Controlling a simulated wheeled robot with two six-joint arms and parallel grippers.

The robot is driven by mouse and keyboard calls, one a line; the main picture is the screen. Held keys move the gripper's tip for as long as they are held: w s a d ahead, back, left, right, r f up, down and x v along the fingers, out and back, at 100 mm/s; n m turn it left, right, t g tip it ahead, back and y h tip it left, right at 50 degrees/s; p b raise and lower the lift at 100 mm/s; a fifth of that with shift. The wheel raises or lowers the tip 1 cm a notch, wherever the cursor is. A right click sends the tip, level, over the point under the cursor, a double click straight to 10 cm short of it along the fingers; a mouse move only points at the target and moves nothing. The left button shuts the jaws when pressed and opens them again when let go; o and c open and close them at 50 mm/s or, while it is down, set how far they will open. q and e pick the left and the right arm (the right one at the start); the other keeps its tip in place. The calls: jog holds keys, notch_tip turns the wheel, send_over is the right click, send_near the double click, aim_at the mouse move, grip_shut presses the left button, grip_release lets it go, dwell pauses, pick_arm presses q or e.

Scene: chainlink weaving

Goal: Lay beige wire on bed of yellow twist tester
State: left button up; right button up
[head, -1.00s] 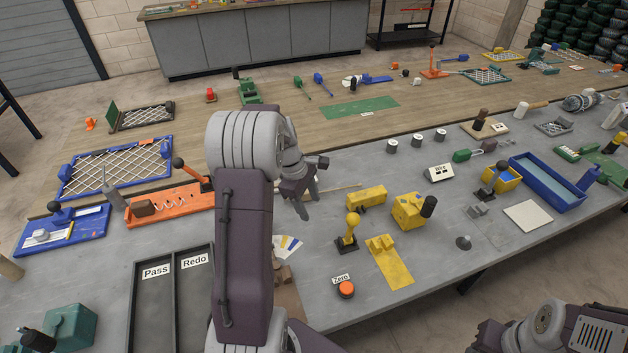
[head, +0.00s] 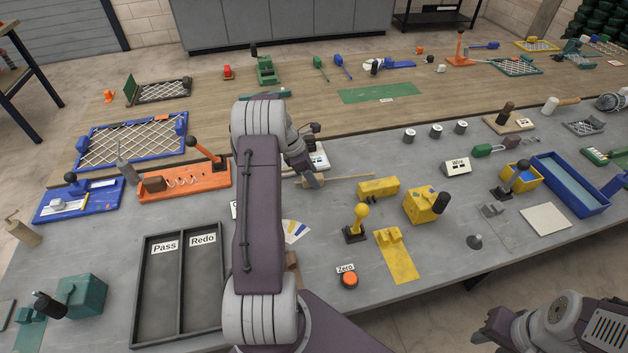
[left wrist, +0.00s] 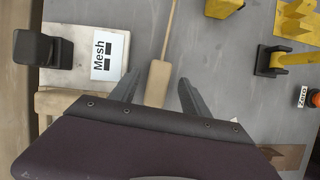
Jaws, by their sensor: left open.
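A long thin beige piece, which I take as the beige wire (head: 350,178), lies on the grey table in the head view. In the left wrist view its thick, block-like end (left wrist: 157,83) lies between the fingers and its thin part runs away upward. My left gripper (head: 314,168) is open around or above that end; contact is not visible. The yellow twist tester seems to be the yellow unit with a black handle (head: 424,206) and the yellow block (head: 378,188), right of the wire. Which part is its bed I cannot tell. My right arm shows at lower right; its fingers are unclear.
A yellow lever (head: 360,218) on a black base and a flat yellow plate (head: 398,262) stand in front of the yellow block. An orange Zero button (head: 349,280) is nearer. A Mesh sign (left wrist: 108,60) and dark block (left wrist: 40,48) are beside the left gripper.

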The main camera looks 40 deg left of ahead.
aim_at(319, 177)
pick_arm(q)
jog(key=shift+x, duration=0.85)
jog(key=shift+w+a+r, duration=0.1)
jog(key=shift+a+r, duration=0.05)
grip_shut()
jog(key=shift+r, duration=0.1)
jog(key=shift+r, duration=0.25)
jog(key=r, duration=0.4)
jog(key=shift+s, duration=0.35)
jog(key=s+d+r+b, duration=0.1)
jog(key=s+d+r, duration=0.3)
jog(key=s, duration=0.6)
notch_tip(319, 177, up, 2)
jog(key=shift+s+r, duration=0.15)
jog(key=shift+s, duration=0.05)
